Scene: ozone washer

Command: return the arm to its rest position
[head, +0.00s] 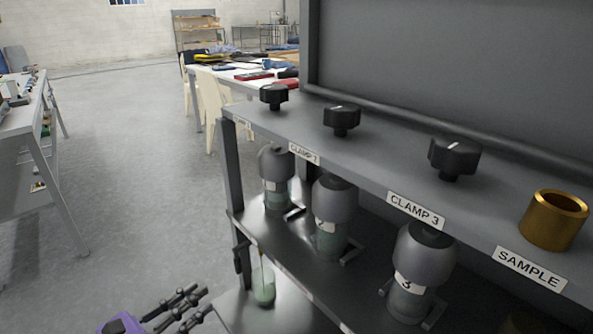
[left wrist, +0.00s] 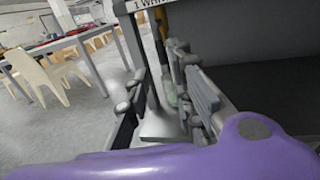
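My left gripper (head: 204,302) is at the bottom of the head view, left of the grey rack (head: 228,170). Its purple wrist shows at the lower edge. In the left wrist view the two fingers stand apart with a gap between them (left wrist: 164,112), and I see nothing held. The gripper is in front of the rack's lower left part, near a small greenish flask (head: 264,288) on the low shelf. Whether a finger touches the rack cannot be told. My right gripper is in neither view.
The rack top carries black knobs (head: 454,156) and a brass cup (head: 553,220) by the SAMPLE label. Numbered grey-capped bottles (head: 335,200) stand on the shelf below. A side bench (head: 22,118) is at the left. The floor (head: 130,160) between is clear.

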